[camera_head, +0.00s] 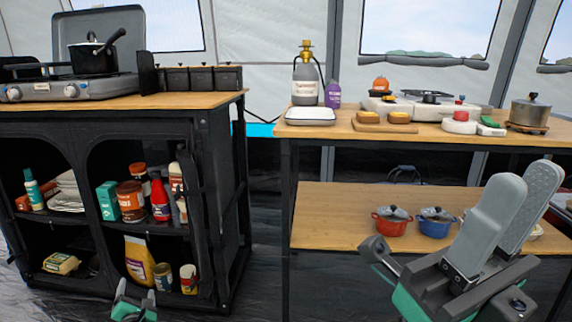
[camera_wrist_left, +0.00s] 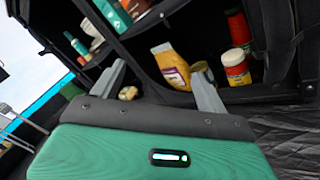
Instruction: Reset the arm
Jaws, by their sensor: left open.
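My left gripper (camera_head: 137,294) shows only partly at the bottom edge of the head view, in front of the black shelf cabinet. In the left wrist view its two grey fingers (camera_wrist_left: 160,85) stand wide apart with nothing between them, facing the lower shelf. My right gripper (camera_head: 523,182) is large and close at the right of the head view, pointing up. Its two grey fingers are apart and I see nothing held between them. It hides part of the wooden table's lower shelf.
A stove (camera_head: 70,88) stands on top. The wooden table (camera_head: 350,130) carries a steel pot (camera_head: 530,112); red (camera_head: 391,227) and blue (camera_head: 434,228) pots sit below.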

